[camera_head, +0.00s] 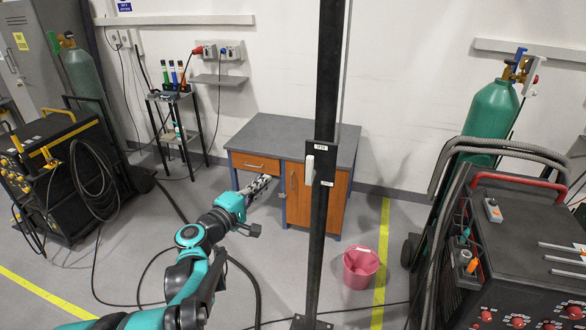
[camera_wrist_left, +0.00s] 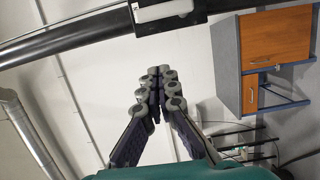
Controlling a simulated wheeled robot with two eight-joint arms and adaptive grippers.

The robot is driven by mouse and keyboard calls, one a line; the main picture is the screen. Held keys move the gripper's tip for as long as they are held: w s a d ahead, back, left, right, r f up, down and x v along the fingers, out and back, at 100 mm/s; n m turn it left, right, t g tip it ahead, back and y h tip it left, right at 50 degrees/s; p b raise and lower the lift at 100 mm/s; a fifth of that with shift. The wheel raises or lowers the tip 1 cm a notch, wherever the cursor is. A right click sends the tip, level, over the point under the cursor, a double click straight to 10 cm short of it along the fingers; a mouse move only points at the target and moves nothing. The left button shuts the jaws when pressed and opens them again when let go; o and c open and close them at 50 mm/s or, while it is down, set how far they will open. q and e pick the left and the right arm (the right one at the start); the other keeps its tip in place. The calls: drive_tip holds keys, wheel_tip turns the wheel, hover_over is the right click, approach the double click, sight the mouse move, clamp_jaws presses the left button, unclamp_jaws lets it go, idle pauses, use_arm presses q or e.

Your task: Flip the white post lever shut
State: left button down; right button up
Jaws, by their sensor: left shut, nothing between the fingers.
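The white lever (camera_head: 309,165) is on a dark box (camera_head: 323,153) on the black upright post (camera_head: 330,70). It looks roughly parallel to the post, on its left side. In the left wrist view the white lever (camera_wrist_left: 163,11) lies along the post at the top edge, partly cut off. My left gripper (camera_head: 266,181) is left of the post and a little lower than the lever in the head view. Its fingers (camera_wrist_left: 158,74) are closed together, empty, and apart from the lever. My right gripper is not in view.
A grey-topped desk (camera_head: 280,132) with wooden fronts stands behind the post. A pink bucket (camera_head: 360,268) is on the floor right of it. A black welding cart (camera_head: 510,240) and green cylinder (camera_head: 490,115) stand at the right. Cables lie on the floor near my arm.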

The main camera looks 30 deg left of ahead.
sight(312, 166)
use_arm(q)
drive_tip(key=w+d, duration=0.4)
drive_tip(key=w, duration=0.7)
drive_tip(key=shift+b, duration=0.35)
drive_tip(key=shift+d, duration=0.1)
